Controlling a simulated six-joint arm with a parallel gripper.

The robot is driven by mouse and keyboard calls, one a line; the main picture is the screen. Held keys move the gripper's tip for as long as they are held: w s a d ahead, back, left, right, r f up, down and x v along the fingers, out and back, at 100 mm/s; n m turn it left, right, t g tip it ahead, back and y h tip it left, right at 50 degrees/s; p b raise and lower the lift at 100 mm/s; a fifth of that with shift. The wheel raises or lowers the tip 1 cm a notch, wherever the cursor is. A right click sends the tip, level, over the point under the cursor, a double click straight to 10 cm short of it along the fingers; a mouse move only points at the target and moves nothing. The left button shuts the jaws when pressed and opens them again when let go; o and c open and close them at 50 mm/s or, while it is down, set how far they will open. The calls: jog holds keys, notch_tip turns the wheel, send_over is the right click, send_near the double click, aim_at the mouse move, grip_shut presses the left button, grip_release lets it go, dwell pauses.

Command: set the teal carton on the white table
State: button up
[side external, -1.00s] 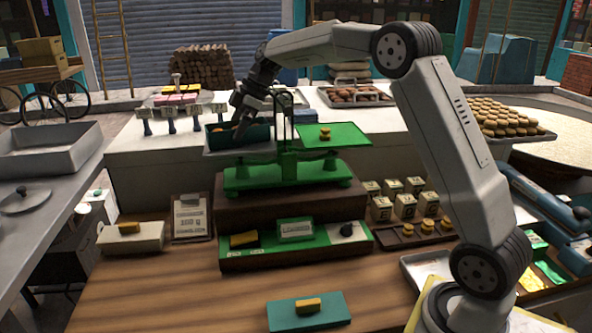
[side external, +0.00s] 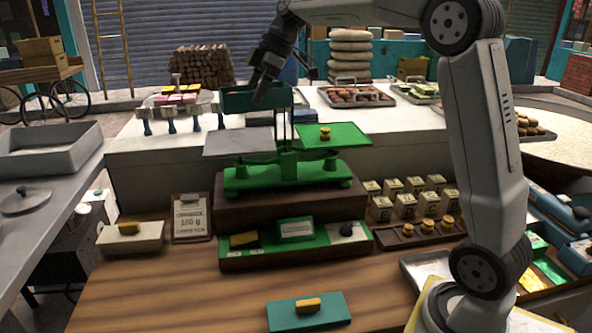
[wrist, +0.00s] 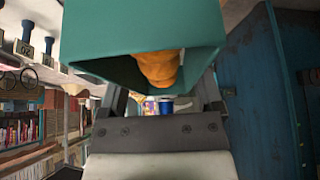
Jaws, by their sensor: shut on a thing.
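The teal carton (side external: 236,101) is held up in my gripper (side external: 262,92), above the grey left pan (side external: 237,143) of the green balance scale (side external: 285,176). A gap shows between carton and pan in the side external view. In the wrist view the carton (wrist: 140,30) fills the top, its open side showing an orange-brown lump (wrist: 158,67) inside. My gripper's jaws (wrist: 160,105) are shut on the carton; their exact contact is partly hidden. The white table (side external: 400,122) stretches behind the scale.
White surface is bare right of the scale.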

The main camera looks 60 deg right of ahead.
jog(key=s+r, duration=0.3)
jog(key=s, duration=0.3)
jog(key=shift+s+a, duration=0.4)
dwell(0.3)
jog(key=a+f, duration=0.3)
jog(key=f, duration=0.5)
jog(key=a+f, duration=0.2)
jog(key=f, duration=0.6)
jog(key=s+a+f+m, duration=0.2)
jog(key=s+f, duration=0.7)
jog(key=f, duration=0.4)
jog(key=shift+s+t+h, duration=0.4)
jog(key=shift+f, duration=0.2)
jog(key=shift+f, duration=1.9)
jog(key=shift+f, duration=0.1)
